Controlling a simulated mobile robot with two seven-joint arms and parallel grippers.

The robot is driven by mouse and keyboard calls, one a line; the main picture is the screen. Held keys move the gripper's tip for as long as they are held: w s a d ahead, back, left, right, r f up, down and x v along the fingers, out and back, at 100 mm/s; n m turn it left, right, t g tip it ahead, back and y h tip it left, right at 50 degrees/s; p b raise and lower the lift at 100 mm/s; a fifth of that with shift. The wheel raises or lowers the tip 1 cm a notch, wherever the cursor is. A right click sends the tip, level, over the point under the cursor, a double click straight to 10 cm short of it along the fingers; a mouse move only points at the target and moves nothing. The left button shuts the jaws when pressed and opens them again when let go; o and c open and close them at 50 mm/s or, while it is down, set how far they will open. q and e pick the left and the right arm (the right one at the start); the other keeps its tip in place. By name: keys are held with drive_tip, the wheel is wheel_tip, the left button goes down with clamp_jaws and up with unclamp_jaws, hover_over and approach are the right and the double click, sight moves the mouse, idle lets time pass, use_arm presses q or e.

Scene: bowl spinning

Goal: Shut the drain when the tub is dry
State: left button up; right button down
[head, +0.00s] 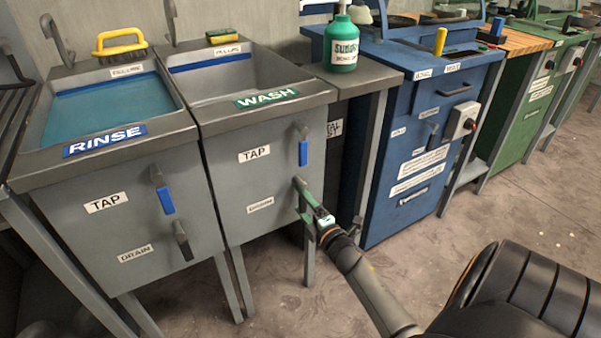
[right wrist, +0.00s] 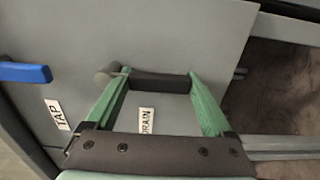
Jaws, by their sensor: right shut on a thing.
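The grey WASH tub (head: 225,82) shows no water in its visible inside. Its drain lever (head: 301,188) is a dark grey handle low on the front panel, right of a DRAIN label (head: 260,205). My right gripper (head: 312,207) is at this lever, with its green fingers shut on it. In the right wrist view the lever (right wrist: 160,83) spans between the two green fingertips, near the DRAIN label (right wrist: 147,121). The blue tap lever (head: 303,150) of the WASH tub hangs down above it. My left gripper is not in view.
The RINSE tub (head: 178,122) on the left holds blue water (head: 112,106); its tap lever (head: 164,198) and drain lever (head: 182,240) hang in front. A green soap bottle (head: 341,45) stands on the right counter. A blue machine (head: 415,140) stands further right. The floor (head: 440,235) before it is clear.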

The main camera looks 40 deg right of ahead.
drive_tip(key=shift+r, duration=0.15)
unclamp_jaws()
drive_tip(key=p+v, duration=0.2)
drive_tip(key=v, duration=1)
drive_tip(key=shift+s+p, duration=0.2)
drive_tip(key=shift+p, duration=0.15)
